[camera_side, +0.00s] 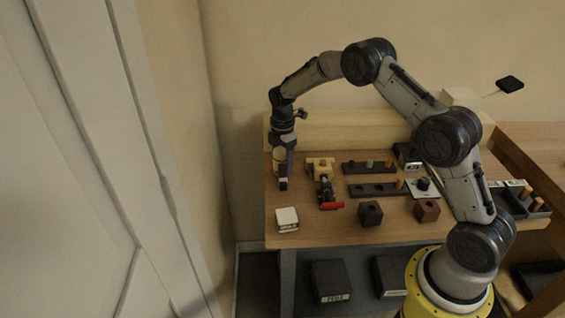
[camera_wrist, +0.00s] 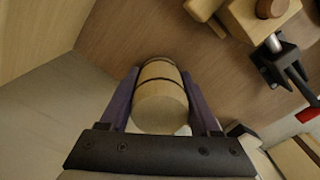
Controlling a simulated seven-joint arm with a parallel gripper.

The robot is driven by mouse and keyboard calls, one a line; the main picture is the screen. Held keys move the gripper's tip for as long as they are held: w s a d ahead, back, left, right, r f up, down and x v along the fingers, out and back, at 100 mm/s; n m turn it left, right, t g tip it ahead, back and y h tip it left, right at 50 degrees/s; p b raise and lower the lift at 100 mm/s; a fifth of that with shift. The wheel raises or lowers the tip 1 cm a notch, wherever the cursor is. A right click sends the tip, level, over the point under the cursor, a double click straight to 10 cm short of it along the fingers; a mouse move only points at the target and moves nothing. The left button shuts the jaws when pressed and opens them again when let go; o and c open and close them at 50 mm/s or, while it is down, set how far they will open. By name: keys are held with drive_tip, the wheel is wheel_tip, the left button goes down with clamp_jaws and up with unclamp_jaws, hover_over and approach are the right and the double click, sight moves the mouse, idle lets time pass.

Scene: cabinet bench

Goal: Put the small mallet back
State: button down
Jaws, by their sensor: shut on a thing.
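My gripper (camera_side: 285,172) is over the left end of the wooden bench (camera_side: 320,232), pointing down. In the wrist view, my gripper (camera_wrist: 160,80) has its two purple fingers closed on either side of a pale wooden cylinder with dark bands, which looks like the head of the small mallet (camera_wrist: 160,108). In the side view the mallet (camera_side: 279,155) shows as a pale patch between the fingers. Its handle is not clear in either view. I cannot tell whether it touches the bench.
A wooden clamp with a red handle (camera_side: 332,206) stands just right of my gripper. A white-topped box (camera_side: 287,218), a dark block (camera_side: 370,213) and a brown block (camera_side: 427,210) sit along the front. Dark peg racks (camera_side: 372,190) lie behind. A wall rises at left.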

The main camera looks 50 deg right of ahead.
sight(282, 150)
drive_tip(key=shift+f, duration=0.3)
drive_tip(key=shift+c, duration=0.2)
unclamp_jaws()
drive_tip(key=shift+o, duration=0.2)
drive_tip(key=shift+r, duration=3.5)
drive_tip(key=shift+a, duration=0.1)
